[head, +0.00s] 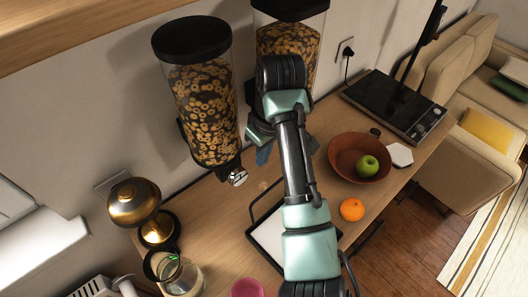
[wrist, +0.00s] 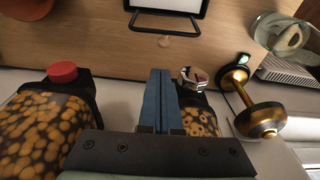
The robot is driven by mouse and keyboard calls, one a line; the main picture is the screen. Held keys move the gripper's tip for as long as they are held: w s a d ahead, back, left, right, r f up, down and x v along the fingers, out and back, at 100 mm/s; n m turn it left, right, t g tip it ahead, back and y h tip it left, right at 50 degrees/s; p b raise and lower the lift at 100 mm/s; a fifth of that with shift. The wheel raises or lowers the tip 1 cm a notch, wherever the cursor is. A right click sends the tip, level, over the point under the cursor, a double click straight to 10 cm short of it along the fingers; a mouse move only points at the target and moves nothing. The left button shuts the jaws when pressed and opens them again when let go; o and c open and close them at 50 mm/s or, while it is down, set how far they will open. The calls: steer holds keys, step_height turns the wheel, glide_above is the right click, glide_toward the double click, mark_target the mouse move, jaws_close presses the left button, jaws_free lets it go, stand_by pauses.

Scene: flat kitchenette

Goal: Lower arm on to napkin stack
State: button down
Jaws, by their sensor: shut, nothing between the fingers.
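The napkin stack (head: 268,238) looks like a flat white pile in a black-framed holder on the wooden counter. My arm covers part of it in the head view. In the wrist view, the stack (wrist: 168,4) is cut off by the top edge, with the black frame's loop on its near side. My gripper's blue fingers (wrist: 158,72) are together and empty. In the head view, my gripper (head: 263,156) is partly hidden by my arm, up by the cereal dispensers. It is apart from the stack.
Two cereal dispensers (head: 203,110) (head: 290,38) hang close beside my gripper. A brown bowl (head: 340,148) with a green apple (head: 367,166) and an orange (head: 352,209) lie right of the stack. A gold lamp (head: 135,203), a glass jar (head: 183,279) and a pink cup (head: 247,289) stand left.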

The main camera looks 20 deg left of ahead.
step_height(320, 180, down, 9)
steer(key=a+p, duration=0.1)
steer(key=shift+w+r, duration=0.15)
steer(key=shift+a, duration=0.1)
steer(key=shift+w, duration=0.1)
stand_by(0.3)
